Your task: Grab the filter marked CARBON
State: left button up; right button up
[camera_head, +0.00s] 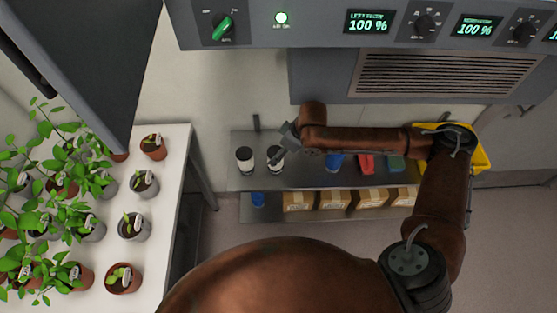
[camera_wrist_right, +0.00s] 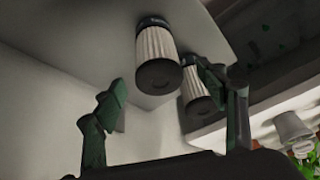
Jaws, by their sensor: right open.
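Two white pleated filters with dark ends stand side by side on the upper shelf in the head view: a left filter (camera_head: 244,160) and a right filter (camera_head: 275,157). My right gripper (camera_head: 284,142) is at the right filter, partly covering it. In the right wrist view my right gripper (camera_wrist_right: 165,92) is open and empty. One filter (camera_wrist_right: 158,62) appears between its fingers, ahead of the tips; the other filter (camera_wrist_right: 196,92) is partly behind the right-hand finger. The small print on their dark bands is not readable, so I cannot tell which says CARBON. My left gripper is not visible.
Cardboard boxes (camera_head: 335,199) stand below. A grey control panel (camera_head: 300,24) overhangs. Potted plants crowd the white table (camera_head: 176,185) at left.

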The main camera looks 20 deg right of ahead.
jog(key=x, duration=0.2)
jog(key=b+x, duration=0.1)
jog(key=x, duration=0.2)
jog(key=d+x, duration=0.1)
jog(key=x, duration=0.2)
jog(key=shift+s+f+b, duration=0.25)
jog(key=shift+s+b, duration=0.05)
jog(key=shift+s, duration=0.1)
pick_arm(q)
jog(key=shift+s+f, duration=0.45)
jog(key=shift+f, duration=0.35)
pick_arm(e)
jog(key=shift+r, duration=0.1)
jog(key=shift+c, duration=0.7)
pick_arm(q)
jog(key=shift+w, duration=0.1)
pick_arm(e)
jog(key=c, duration=1.2)
jog(key=shift+c, duration=0.2)
